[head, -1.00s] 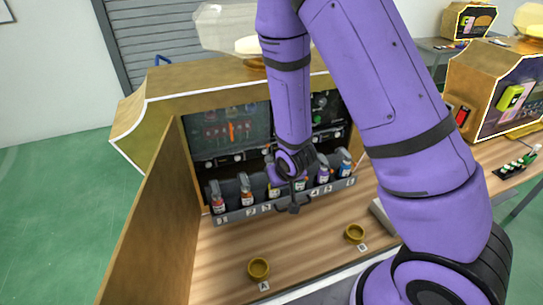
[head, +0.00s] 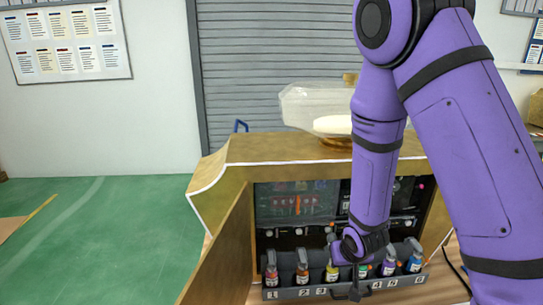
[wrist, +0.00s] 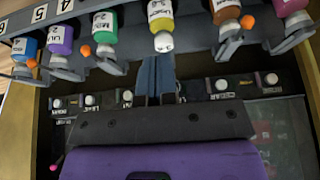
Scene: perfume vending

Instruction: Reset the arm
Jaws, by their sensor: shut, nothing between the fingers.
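My purple arm comes down from the upper right of the head view, in front of the perfume vending machine (head: 290,150). Several coloured spray bottles stand in numbered slots, such as a red bottle (head: 271,273) in slot 1 and a blue bottle (head: 414,262). My arm hides part of the rack's middle.
The machine's open wooden side panel (head: 222,250) stands left of the rack. Dark dispensers with knobs (wrist: 225,84) line the machine's interior close to the gripper. Green floor (head: 90,235) lies open at left.

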